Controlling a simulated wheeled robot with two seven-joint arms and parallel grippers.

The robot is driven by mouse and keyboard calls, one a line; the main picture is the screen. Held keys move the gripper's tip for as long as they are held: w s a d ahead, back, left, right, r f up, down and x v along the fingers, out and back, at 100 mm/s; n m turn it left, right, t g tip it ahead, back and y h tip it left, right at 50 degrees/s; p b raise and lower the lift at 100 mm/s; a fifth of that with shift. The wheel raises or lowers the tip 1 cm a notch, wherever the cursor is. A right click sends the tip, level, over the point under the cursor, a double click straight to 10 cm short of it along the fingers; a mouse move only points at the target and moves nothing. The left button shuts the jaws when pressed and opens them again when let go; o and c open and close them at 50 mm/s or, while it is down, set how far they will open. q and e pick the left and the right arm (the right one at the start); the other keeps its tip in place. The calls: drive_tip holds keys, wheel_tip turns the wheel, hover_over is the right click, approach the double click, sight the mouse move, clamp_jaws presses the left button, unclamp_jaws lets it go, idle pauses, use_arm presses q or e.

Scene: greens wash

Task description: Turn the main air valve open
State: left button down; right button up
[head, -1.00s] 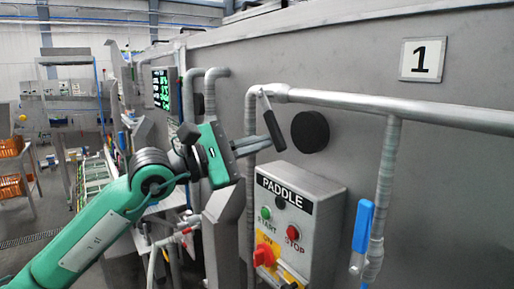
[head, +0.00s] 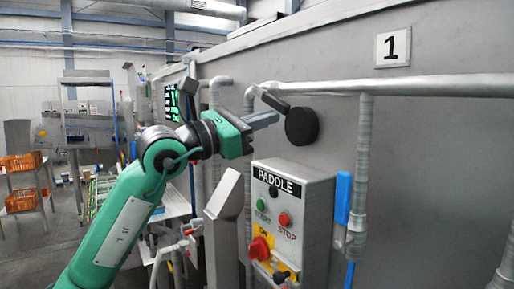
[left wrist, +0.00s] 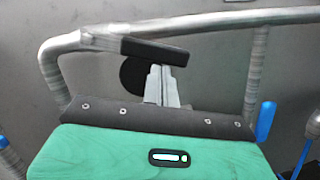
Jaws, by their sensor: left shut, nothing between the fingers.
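A valve lever with a black handle (head: 275,102) sits at the bend of the thick grey pipe (head: 400,86). The lever now points right, slanting slightly down from the pipe. In the left wrist view the black handle (left wrist: 158,50) lies across the top of the fingers, beside the pipe. My left gripper (head: 276,117) is shut and empty, just below the handle. In the left wrist view its fingertips (left wrist: 163,70) are close under the handle; I cannot tell whether they touch. My right gripper is not in view.
A round black disc (head: 302,126) is on the wall right of the fingertips. The PADDLE control box (head: 292,215) with buttons and a red knob is below. A blue-handled valve (head: 342,198) is on a vertical pipe at the right. A plate (head: 393,46) reads 1.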

use_arm(q)
drive_tip(key=shift+s+d+r+n+b, duration=0.2)
drive_tip(key=shift+r+n+b, duration=0.1)
drive_tip(key=shift+r+b, duration=0.2)
drive_tip(key=shift+s+d+r+n+b, duration=0.1)
drive_tip(key=shift+s+r+n+b, duration=0.1)
drive_tip(key=shift+r+n+b, duration=0.25)
drive_tip(key=shift+s+r, duration=0.1)
drive_tip(key=shift+r, duration=0.25)
